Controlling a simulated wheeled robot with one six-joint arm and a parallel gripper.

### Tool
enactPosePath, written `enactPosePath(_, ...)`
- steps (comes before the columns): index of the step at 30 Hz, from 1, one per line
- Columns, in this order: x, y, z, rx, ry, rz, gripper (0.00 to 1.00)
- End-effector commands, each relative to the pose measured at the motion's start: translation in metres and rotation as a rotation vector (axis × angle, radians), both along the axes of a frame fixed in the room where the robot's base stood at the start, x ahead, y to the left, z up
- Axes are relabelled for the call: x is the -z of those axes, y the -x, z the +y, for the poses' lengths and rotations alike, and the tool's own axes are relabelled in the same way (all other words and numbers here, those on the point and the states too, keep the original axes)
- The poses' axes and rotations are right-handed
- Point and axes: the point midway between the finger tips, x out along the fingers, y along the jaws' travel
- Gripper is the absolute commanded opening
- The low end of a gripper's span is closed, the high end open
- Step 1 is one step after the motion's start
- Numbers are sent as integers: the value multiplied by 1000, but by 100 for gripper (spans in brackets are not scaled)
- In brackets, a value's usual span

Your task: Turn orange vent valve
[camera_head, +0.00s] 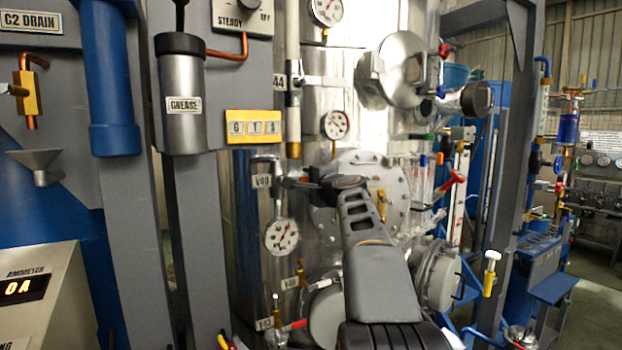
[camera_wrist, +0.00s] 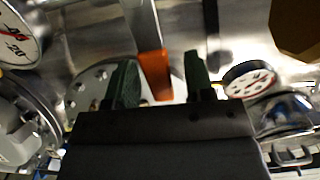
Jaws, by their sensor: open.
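In the wrist view, an orange handle end (camera_wrist: 155,74) on a flat silver lever comes down from the top between the two dark green fingers of my gripper (camera_wrist: 158,58). The fingers are open, one on each side of the orange part. There is a visible gap to the right finger and a smaller one to the left finger. I cannot tell whether the orange part lies at the fingers' depth or behind them. In the head view, my gripper (camera_head: 298,182) points left at the shiny column, partly hidden by my wrist. I cannot clearly pick out the orange handle there.
A gauge (camera_head: 282,236) is just below my gripper, and another gauge (camera_head: 335,124) is above it. A round bolted flange (camera_head: 393,182) is behind my arm. In the wrist view, a gauge (camera_wrist: 250,80) is right of the fingers and another (camera_wrist: 18,36) is at upper left.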

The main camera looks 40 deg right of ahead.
Motion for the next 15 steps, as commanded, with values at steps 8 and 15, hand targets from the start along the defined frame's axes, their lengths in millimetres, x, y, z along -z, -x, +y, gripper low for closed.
enactPosePath(8,0,-1,0,0,0,0,49)
enactPosePath(15,0,-1,0,0,0,0,27)
